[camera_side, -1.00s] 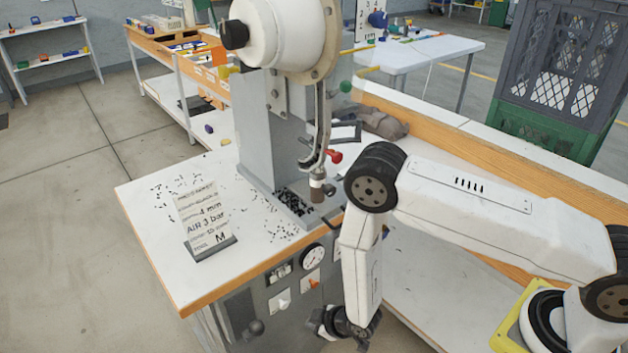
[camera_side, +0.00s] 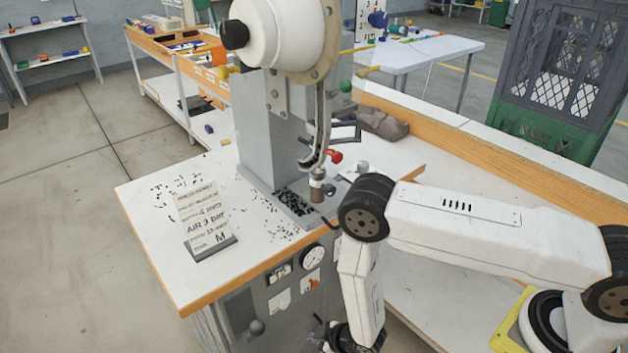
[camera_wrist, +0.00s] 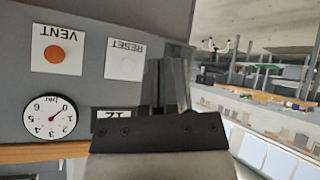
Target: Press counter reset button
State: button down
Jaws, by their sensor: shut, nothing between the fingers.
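The white reset button (camera_wrist: 127,66) sits on a pale plate marked RESET, upside down in the wrist view. In the side view the same plate (camera_side: 280,303) is low on the left of the press's front panel. The counter window (camera_wrist: 112,114) shows small dark digits, partly cut off by my gripper's body. My gripper (camera_wrist: 170,66) is shut and empty. Its fingers appear just right of the reset plate in the wrist view; contact cannot be told. In the side view my gripper (camera_side: 328,342) is at the bottom edge, right of the panel and partly out of frame.
The orange vent button (camera_wrist: 55,55) is beside the reset plate. A pressure gauge (camera_wrist: 48,117) is by the counter; it also shows in the side view (camera_side: 313,257). A knob (camera_side: 256,327) is at lower left. The tabletop (camera_side: 190,270) overhangs the panel and carries a sign card (camera_side: 205,220).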

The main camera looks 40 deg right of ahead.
jog(key=w, duration=0.8)
jog(key=shift+w, duration=0.25)
jog(key=shift+w, duration=1.15)
dwell(3.6)
jog(key=shift+s, duration=1.15)
jog(key=shift+s, duration=0.15)
jog(key=shift+s, duration=2.35)
